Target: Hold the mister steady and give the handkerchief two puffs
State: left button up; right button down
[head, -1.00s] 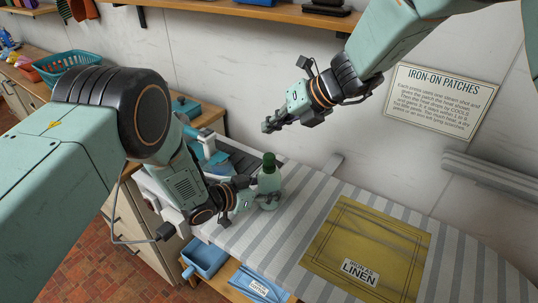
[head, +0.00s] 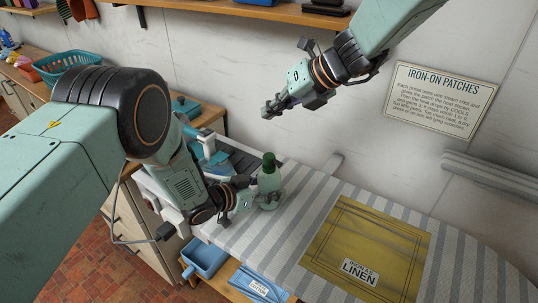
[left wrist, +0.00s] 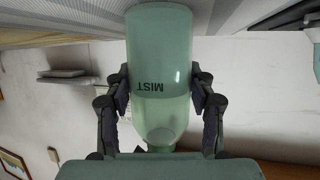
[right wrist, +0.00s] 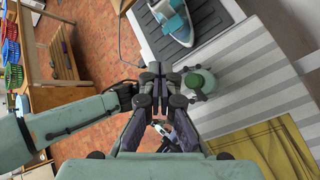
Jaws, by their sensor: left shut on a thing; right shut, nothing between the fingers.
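The mister is a pale green bottle with a dark green top (head: 268,176), upright on the striped ironing board. My left gripper (head: 258,199) is shut on its body. In the left wrist view the mister (left wrist: 160,70) shows the word MIST between both fingers. My right gripper (head: 268,108) is shut and empty, raised above and behind the mister. In the right wrist view its closed fingers (right wrist: 165,80) are left of the mister's top (right wrist: 203,80). The handkerchief is a yellow cloth (head: 335,228) labelled LINEN, flat on the board to the right.
The striped board (head: 290,205) is clear between mister and cloth. A blue and white iron (head: 212,160) sits on a dark rest at the board's left end. A blue bin (head: 205,258) and folded blue cloth (head: 258,286) are below. A wall stands behind.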

send_near(265, 154)
jog(key=shift+w+a+f, duration=0.4)
jog(key=shift+a+f, duration=0.05)
jog(key=shift+a, duration=0.3)
jog(key=shift+w+a+f, duration=0.45)
jog(key=shift+a, duration=0.35)
jog(key=shift+w+a+f, duration=0.4)
jog(key=shift+a+f, duration=0.05)
jog(key=shift+a, duration=0.3)
jog(key=shift+f, duration=0.15)
jog(key=shift+f, duration=0.3)
jog(key=shift+f, duration=0.7)
dwell(0.4)
dwell(0.4)
jog(key=shift+r, duration=1.1)
jog(key=shift+r, duration=2.55)
